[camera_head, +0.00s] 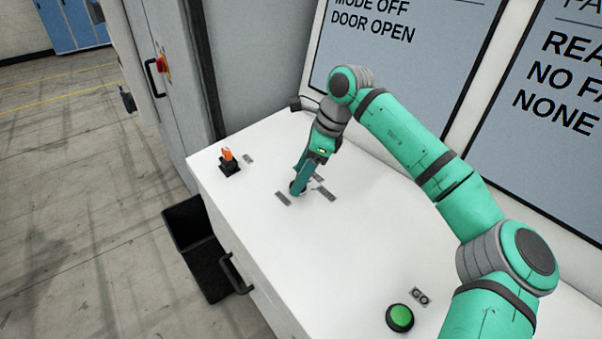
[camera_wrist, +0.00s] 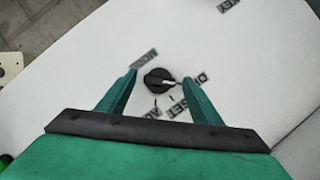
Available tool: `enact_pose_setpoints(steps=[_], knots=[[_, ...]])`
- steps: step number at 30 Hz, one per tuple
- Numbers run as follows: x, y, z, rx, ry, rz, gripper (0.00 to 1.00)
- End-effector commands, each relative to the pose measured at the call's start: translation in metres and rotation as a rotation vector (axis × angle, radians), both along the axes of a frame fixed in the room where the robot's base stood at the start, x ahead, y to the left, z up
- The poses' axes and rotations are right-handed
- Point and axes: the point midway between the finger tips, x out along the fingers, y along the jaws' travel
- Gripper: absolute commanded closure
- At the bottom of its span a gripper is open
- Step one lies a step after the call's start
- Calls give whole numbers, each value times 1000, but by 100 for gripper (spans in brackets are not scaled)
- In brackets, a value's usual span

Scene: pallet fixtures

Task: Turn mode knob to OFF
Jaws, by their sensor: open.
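The mode knob (camera_wrist: 153,82) is a round black dial with a white pointer, seen in the wrist view on the white panel top. Its pointer is turned to the right of that view, toward the label that seems to read OFF (camera_wrist: 203,77). The MODE label (camera_wrist: 145,58) is above it, and other labels (camera_wrist: 178,106) are below. My gripper (camera_wrist: 160,78) is open, with one finger on each side of the knob and visible gaps. In the head view my gripper (camera_head: 298,188) reaches down to the panel and mostly hides the knob. The screen (camera_head: 400,60) reads MODE OFF, DOOR OPEN.
An orange key switch (camera_head: 228,158) stands at the panel's far left corner. A green GO button (camera_head: 400,318) is at the near end. A black bin (camera_head: 195,240) is on the floor beside the panel. The panel top (camera_head: 330,250) between is clear.

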Motion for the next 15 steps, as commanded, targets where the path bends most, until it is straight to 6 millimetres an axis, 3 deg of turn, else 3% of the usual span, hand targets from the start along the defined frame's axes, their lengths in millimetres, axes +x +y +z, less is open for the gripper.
enact_pose_setpoints(steps=[5,15], knots=[[0,-5,12,-1,0,-1,41],[-3,-28,68,0,-2,-2,41]])
